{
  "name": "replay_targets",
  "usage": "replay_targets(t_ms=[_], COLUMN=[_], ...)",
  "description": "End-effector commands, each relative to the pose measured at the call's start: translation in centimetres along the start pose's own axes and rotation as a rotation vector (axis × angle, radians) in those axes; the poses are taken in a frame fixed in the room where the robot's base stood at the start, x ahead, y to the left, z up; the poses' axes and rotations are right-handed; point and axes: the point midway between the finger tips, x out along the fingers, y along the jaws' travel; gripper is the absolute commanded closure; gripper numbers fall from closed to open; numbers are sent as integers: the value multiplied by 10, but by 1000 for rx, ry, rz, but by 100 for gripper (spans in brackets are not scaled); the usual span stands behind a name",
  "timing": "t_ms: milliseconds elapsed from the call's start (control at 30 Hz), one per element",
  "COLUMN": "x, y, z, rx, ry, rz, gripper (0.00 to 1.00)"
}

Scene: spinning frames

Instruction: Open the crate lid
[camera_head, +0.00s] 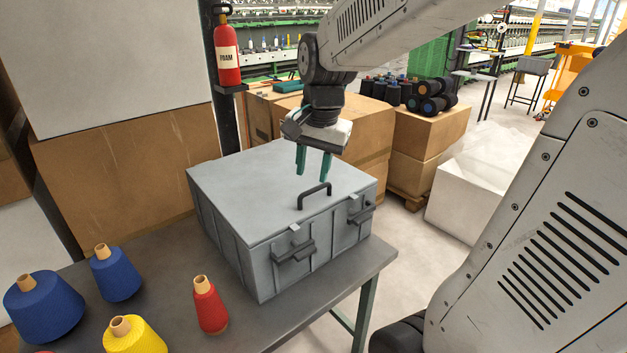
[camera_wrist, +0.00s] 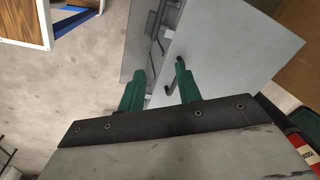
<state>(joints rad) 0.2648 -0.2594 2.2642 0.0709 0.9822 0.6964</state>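The grey crate (camera_head: 240,240) stands on a dark table. Its flat lid (camera_head: 250,190) is down and also shows in the wrist view (camera_wrist: 235,45). A black arched handle (camera_head: 314,187) sits on the lid near the front edge. Two dark latches, one at the left (camera_head: 294,252) and one at the right (camera_head: 361,212), are on the crate's front; I cannot tell whether they are fastened. My gripper (camera_head: 313,173) points down above the handle, its green fingers apart and empty. In the wrist view the fingers (camera_wrist: 160,78) partly hide the handle.
Blue (camera_head: 115,275), yellow (camera_head: 134,338) and red (camera_head: 210,306) thread cones stand on the table (camera_head: 178,300) left of the crate. Cardboard boxes (camera_head: 430,130) holding dark spools stand behind. A red extinguisher (camera_head: 228,58) hangs at the back.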

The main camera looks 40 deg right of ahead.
Motion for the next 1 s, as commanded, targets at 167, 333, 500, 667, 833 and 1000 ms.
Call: replay_targets(t_ms=[167, 333, 500, 667, 833, 1000], x=[32, 48, 63, 89, 114, 126], y=[-11, -12, -12, -13, -13, -14], z=[-73, -106, -112, -112, -112, -113], rx=[350, 515, 548, 544, 543, 543], ry=[10, 17, 17, 16, 17, 18], rz=[-13, -24, -25, -23, -24, -26], gripper=[66, 66, 66, 66, 66, 66])
